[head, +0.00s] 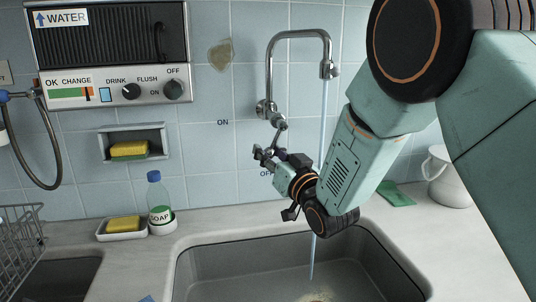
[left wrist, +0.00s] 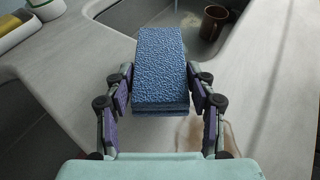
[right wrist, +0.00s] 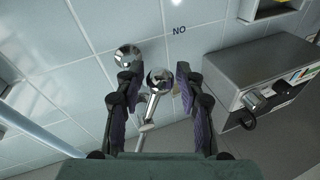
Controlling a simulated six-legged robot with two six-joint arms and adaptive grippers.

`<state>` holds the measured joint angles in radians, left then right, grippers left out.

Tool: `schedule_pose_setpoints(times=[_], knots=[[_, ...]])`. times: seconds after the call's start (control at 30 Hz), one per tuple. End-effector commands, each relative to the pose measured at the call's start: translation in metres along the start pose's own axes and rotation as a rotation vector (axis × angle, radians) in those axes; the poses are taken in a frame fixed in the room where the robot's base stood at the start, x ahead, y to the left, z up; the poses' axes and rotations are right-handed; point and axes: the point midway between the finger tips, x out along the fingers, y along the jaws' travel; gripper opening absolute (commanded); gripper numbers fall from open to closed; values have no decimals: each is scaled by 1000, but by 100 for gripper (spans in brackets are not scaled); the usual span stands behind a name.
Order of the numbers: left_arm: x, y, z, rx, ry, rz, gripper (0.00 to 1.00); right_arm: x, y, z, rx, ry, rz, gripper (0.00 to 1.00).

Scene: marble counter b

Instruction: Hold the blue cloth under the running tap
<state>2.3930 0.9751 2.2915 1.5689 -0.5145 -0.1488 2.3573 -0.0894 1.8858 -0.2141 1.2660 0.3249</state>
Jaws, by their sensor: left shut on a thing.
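The tap (head: 298,35) stands on the tiled wall, and a thin water stream (head: 322,130) falls from its spout into the sink (head: 270,262). My right gripper (head: 262,153) is at the tap's lever, just below the wall fitting. In the right wrist view its fingers are open on either side of the metal lever (right wrist: 156,85), with gaps showing. The blue cloth (left wrist: 162,65), a thick folded block with a bumpy surface, is gripped between the fingers of my left gripper (left wrist: 160,78) above the counter. A tiny blue corner shows at the head view's bottom edge.
A soap bottle (head: 159,198) and a yellow sponge in a white dish (head: 104,233) stand left of the sink. A wire rack (head: 20,238) is far left. A white pot (head: 450,178) and green cloth (head: 396,194) lie right. A brown mug (left wrist: 213,22) shows in the left wrist view.

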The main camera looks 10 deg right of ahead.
Motion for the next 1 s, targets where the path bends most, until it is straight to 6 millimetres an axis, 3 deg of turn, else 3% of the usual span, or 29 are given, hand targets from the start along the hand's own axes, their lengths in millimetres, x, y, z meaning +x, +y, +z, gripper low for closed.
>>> schedule_pose_setpoints(times=[0.1, 0.47, 0.67, 1.0], knots=[[0, 1, 0, 0, -1, 1, 25, 0, -1, 0, 0, 0, 0, 49], [-2, 2, 0, 1, -1, 1, 25, -3, -2, 1, 0, -1, 2, 49], [-2, 2, 0, 1, -1, 1, 25, -31, -2, 1, 1, -3, 2, 49], [-2, 2, 0, 0, -1, 1, 25, -92, -1, 2, 3, -3, 4, 49]])
